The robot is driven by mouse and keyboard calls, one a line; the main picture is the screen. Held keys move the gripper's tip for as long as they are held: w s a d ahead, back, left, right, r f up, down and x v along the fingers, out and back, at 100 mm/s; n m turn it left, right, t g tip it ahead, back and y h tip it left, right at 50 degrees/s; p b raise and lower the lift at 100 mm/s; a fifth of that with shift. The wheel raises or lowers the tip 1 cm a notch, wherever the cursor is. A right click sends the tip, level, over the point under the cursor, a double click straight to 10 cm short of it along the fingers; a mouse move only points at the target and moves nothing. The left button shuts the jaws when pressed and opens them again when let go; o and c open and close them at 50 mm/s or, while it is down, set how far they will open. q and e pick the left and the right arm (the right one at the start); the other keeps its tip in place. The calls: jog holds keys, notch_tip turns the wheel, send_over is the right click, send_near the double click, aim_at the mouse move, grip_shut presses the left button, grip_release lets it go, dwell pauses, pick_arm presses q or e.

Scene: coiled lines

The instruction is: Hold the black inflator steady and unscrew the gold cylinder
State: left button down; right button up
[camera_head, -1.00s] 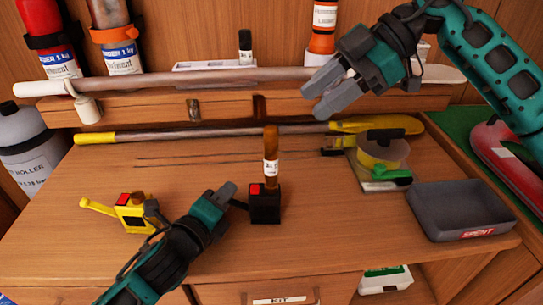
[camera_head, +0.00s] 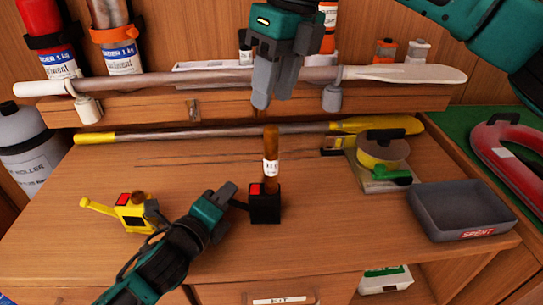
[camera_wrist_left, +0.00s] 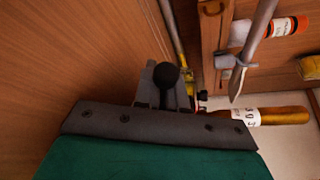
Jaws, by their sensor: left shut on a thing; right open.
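The black inflator (camera_head: 265,205), with a red patch, stands on the bench. The gold cylinder (camera_head: 271,175), brown-gold with a white label, stands upright in its top. The cylinder also shows at the right of the left wrist view (camera_wrist_left: 275,116). My left gripper (camera_head: 230,195) is shut on the inflator's black arm at its left side. In the left wrist view a round black knob (camera_wrist_left: 166,75) sits between the fingers. My right gripper (camera_head: 268,98) is open and empty, fingers pointing down, a little above the cylinder's top and apart from it.
A yellow inflator-like device (camera_head: 132,213) lies to the left. A grey tray marked SPENT (camera_head: 450,215) is at the right, with a tape roll (camera_head: 382,153) behind it. Paddles (camera_head: 230,133) lie along the back. The bench front is clear.

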aim_at(274, 128)
jog(key=n, duration=0.1)
jog(key=n+h, duration=0.1)
jog(key=shift+a+r+n+t, duration=0.1)
jog(key=shift+r+n+t, duration=0.15)
jog(key=shift+n+t, duration=0.05)
jog(key=shift+f, duration=4.5)
jog(key=shift+c, duration=0.3)
grip_shut()
